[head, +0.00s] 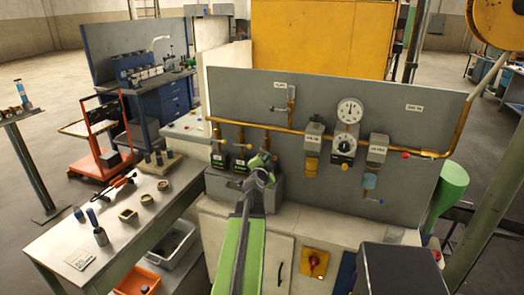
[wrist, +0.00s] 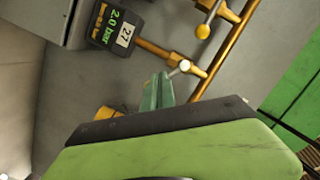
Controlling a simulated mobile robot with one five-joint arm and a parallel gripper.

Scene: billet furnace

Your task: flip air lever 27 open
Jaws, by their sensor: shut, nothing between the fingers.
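In the wrist view a dark tag reading "27" and "2.0 bar" (wrist: 118,30) sits beside a brass pipe branch. A short lever with a pale ball end (wrist: 183,67) is on that branch. My gripper (wrist: 160,84) is shut and empty, its green fingertips just below and left of this lever; I cannot tell if they touch it. In the head view my gripper (head: 262,168) is in front of the lower left of the grey panel (head: 330,88) and hides part of the right-hand valve of the row there. The lever's exact position is unclear.
Another lever with a yellow ball (wrist: 203,31) is close by on the pipe. In the head view, neighbouring tagged valves (head: 218,160) stand left of my gripper. A pressure gauge (head: 349,111) and regulators are further right. A workbench (head: 112,222) with small parts is at left.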

